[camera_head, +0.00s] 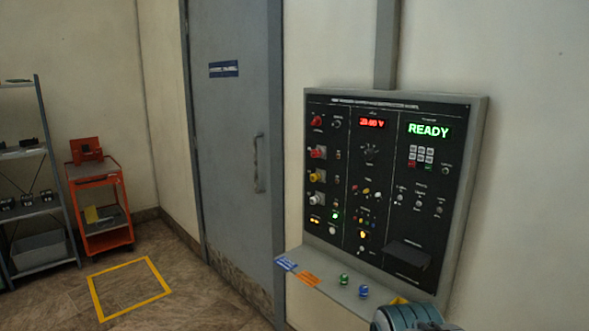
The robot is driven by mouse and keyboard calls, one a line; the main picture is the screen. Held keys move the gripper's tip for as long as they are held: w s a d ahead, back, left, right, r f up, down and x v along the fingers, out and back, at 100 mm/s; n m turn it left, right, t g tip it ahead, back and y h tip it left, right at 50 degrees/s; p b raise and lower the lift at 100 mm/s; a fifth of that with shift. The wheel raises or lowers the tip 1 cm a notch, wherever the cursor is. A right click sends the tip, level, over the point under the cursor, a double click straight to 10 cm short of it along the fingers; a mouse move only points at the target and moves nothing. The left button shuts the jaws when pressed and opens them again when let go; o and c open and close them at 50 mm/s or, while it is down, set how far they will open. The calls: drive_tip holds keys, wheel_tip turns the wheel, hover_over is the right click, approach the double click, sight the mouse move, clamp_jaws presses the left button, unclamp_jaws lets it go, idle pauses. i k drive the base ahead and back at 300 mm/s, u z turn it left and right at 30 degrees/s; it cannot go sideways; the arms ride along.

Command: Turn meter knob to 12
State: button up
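The dark control panel (385,128) is mounted on the wall at the right, in a grey frame. A meter display (371,122) at its upper middle glows red and seems to read 23.60 V. Just below it is a small dark round knob (371,151), which looks like the meter knob; its pointer and scale marks are too small to read. A rounded blue-grey part at the bottom right edge looks like part of my arm, below and apart from the panel. My gripper's fingers do not show.
A ledge (340,285) below the panel holds a green and a blue small piece, plus blue and orange labels. A green READY display (429,130) is at the panel's upper right. A grey door (235,150), an orange cart (100,205) and a shelf (40,200) stand left.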

sight(369, 155)
drive_tip(key=u, duration=0.5)
drive_tip(key=k, duration=0.7)
drive_tip(key=u, duration=0.25)
drive_tip(key=i, duration=1.3)
drive_tip(key=z, duration=1.45)
drive_tip(key=i, duration=0.75)
drive_tip(key=z, duration=0.85)
